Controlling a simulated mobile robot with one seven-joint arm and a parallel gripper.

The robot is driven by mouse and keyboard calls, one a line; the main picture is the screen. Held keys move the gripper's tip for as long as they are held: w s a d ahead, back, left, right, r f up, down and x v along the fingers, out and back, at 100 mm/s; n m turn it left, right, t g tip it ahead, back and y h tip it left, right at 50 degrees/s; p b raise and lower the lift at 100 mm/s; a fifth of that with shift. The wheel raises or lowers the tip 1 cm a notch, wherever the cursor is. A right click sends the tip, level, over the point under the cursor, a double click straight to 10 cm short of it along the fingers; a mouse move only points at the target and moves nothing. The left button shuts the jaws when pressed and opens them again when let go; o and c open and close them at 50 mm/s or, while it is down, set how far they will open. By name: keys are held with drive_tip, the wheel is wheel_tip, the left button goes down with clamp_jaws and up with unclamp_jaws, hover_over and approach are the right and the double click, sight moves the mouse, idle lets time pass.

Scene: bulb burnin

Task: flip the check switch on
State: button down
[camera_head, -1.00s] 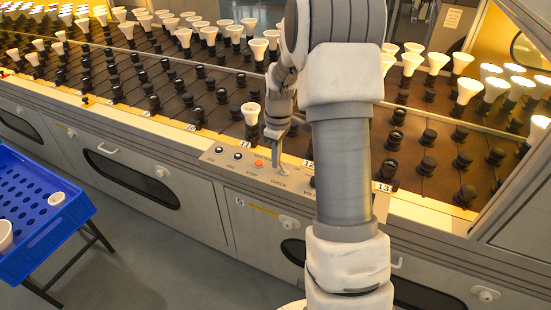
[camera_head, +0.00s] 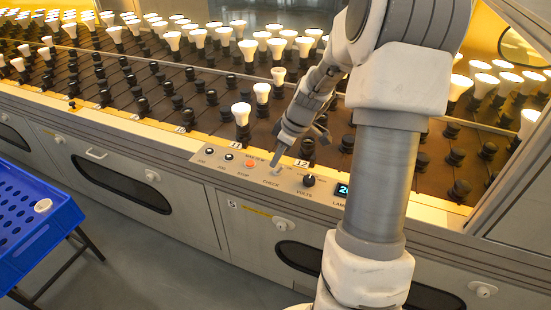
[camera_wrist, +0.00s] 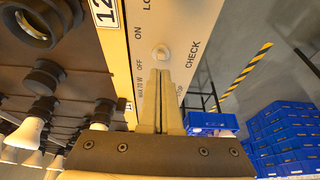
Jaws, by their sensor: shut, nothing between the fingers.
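The check switch (camera_wrist: 160,52) is a small pale rounded toggle on the light panel, beside the printed words ON, OFF and CHECK in the wrist view. My gripper (camera_wrist: 161,74) is shut and empty, its two fingertips together just below the switch in that view, on the side of the OFF label. Whether they touch the switch I cannot tell. In the head view my gripper (camera_head: 275,163) points down at the panel (camera_head: 222,172) just above the CHECK label, and its fingertips largely hide the switch. Which way the toggle leans is unclear.
An orange stop button (camera_head: 249,165) and black buttons lie left of the switch; a black volts knob (camera_head: 309,180) and a lit display (camera_head: 343,190) lie right. Bulbs and black sockets stand close behind the panel. A blue crate (camera_head: 60,228) stands at the left.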

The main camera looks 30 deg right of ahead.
drive_tip(key=shift+r, duration=0.15)
drive_tip(key=shift+r+p, duration=0.5)
drive_tip(key=shift+r, duration=0.2)
